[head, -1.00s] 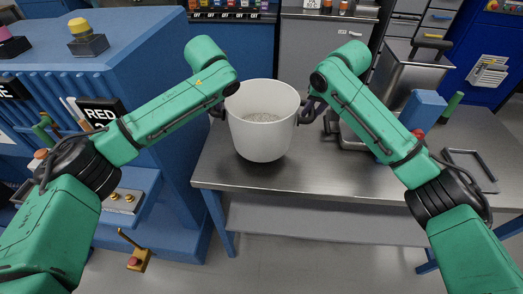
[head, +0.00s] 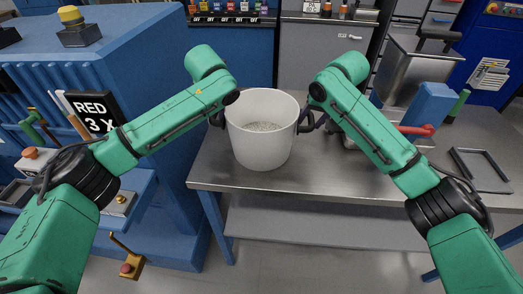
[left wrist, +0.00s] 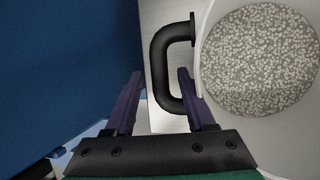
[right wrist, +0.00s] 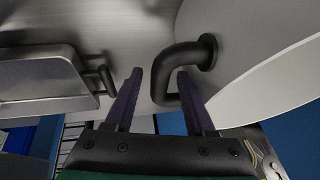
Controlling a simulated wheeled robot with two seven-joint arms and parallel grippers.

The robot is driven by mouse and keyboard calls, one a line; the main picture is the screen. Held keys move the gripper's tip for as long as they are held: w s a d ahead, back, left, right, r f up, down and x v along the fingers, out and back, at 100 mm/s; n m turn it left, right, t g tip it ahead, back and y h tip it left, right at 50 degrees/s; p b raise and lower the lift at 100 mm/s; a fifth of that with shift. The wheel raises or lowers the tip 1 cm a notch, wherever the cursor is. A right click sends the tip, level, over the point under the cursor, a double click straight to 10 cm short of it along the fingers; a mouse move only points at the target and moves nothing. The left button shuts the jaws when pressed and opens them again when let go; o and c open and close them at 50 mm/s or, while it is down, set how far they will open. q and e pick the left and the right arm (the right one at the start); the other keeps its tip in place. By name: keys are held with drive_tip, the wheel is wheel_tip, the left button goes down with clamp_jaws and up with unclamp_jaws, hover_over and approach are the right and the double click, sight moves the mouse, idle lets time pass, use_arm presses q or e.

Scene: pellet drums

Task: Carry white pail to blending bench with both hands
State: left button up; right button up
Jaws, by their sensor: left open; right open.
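The white pail (head: 262,148), holding pale speckled pellets (head: 262,127), appears to stand upright on the steel bench (head: 330,181) near its front left corner. It has a black handle on each side. My left gripper (left wrist: 159,82) is open; its fingers straddle the left handle (left wrist: 158,55), one outside and one between handle and wall. My right gripper (right wrist: 159,80) is open; its fingers straddle the right handle (right wrist: 180,58) the same way. In the head view both grippers are mostly hidden behind my forearms, at the pail's sides.
A blue machine (head: 140,50) with a "RED" sign (head: 92,108) stands close left of the bench. On the bench's right are a steel hopper (head: 408,75), a blue block with a red lever (head: 418,130) and a flat dark frame (head: 480,170). The bench's front middle is clear.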

use_arm(q)
drive_tip(key=v, duration=1.1)
drive_tip(key=shift+r, duration=0.2)
use_arm(e)
drive_tip(key=v, duration=1.2)
